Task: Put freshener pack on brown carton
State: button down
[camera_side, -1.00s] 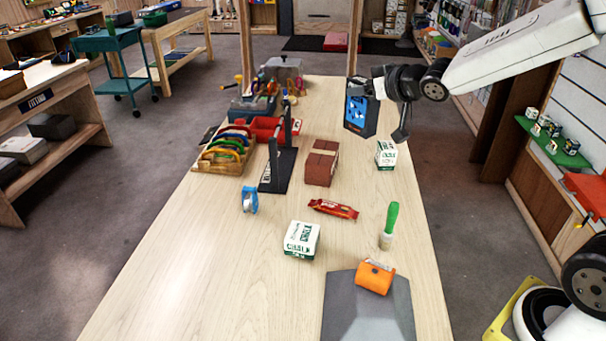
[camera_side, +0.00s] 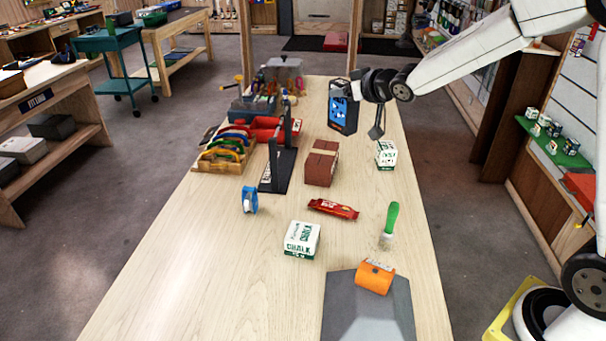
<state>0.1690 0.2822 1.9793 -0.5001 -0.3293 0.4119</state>
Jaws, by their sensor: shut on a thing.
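The freshener pack (camera_side: 343,114) is a dark box with a bright blue face, upright and held above the far part of the table. My gripper (camera_side: 350,90) is shut on its upper part; the fingertips are small and partly hidden at this distance. The brown carton (camera_side: 321,164) is a reddish-brown box standing on the table, nearer the camera and a little left of the pack. Its top is bare. The pack is apart from the carton.
A black stand (camera_side: 278,170) is just left of the carton. A white-green box (camera_side: 386,154) stands to its right and a red wrapped bar (camera_side: 333,209) lies in front. A chalk box (camera_side: 302,239), blue tape (camera_side: 250,200) and green-handled brush (camera_side: 390,222) are nearer.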

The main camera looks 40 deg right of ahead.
jog(key=w+f, duration=0.6)
jog(key=shift+w+d+f, duration=0.15)
jog(key=shift+w+d, duration=0.2)
jog(key=shift+w, duration=0.05)
jog(key=shift+w+f, duration=0.1)
jog(key=shift+f, duration=0.05)
jog(key=shift+w+f, duration=0.15)
jog(key=shift+f, duration=1.55)
jog(key=shift+f, duration=0.15)
jog(key=shift+c, duration=1)
grip_release()
